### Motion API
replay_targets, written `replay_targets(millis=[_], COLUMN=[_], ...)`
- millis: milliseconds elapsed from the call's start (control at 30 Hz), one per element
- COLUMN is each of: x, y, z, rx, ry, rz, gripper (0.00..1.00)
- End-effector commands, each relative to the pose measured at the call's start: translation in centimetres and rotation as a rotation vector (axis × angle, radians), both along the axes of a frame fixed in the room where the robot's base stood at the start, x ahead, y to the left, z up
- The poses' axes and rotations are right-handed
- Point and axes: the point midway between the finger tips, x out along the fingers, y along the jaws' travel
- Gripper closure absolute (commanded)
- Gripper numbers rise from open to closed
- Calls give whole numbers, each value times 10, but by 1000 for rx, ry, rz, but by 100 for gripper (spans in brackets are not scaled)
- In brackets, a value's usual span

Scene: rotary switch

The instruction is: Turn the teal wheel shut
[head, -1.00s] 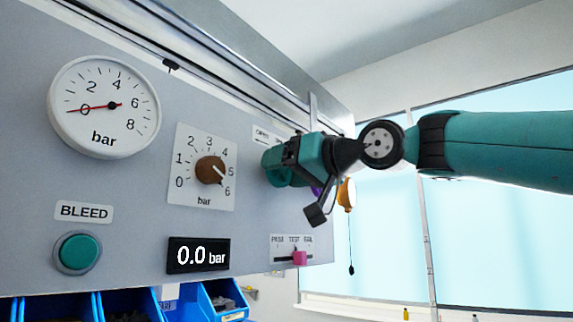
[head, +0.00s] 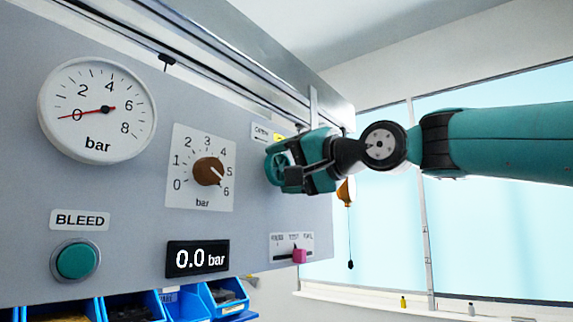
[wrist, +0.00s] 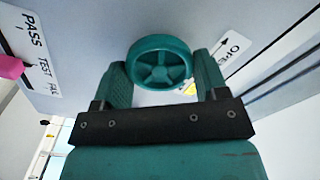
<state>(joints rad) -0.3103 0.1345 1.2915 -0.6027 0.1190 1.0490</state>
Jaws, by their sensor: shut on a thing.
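The teal wheel (wrist: 160,74), a spoked ring, sits between the two fingers of my gripper (wrist: 160,63) in the wrist view, with a finger at each side of its rim. In the head view the wheel (head: 275,162) shows at the right part of the grey panel, partly covered by my gripper (head: 286,172). My gripper is shut on the wheel. A white label with an arrow and the letters "OPE" (wrist: 232,50) is beside the wheel in the wrist view; the rest of its word is hidden.
The panel (head: 130,195) also carries a gauge (head: 97,108) with its red needle at 0, a brown knob (head: 208,171), a green BLEED button (head: 77,261), a 0.0 bar display (head: 198,259) and a pink slider (head: 299,256). Blue bins (head: 183,302) stand below.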

Motion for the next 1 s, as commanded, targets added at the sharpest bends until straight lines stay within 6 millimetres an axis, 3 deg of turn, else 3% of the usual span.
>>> replay_targets(millis=[567,600,700,1000], x=[0,0,0,0], y=[1,1,1,0], z=[-3,-3,-2,-1], rx=[16,16,16,18], ry=[31,31,29,26], rz=[3,3,2,1], gripper=[57,26,8,8])
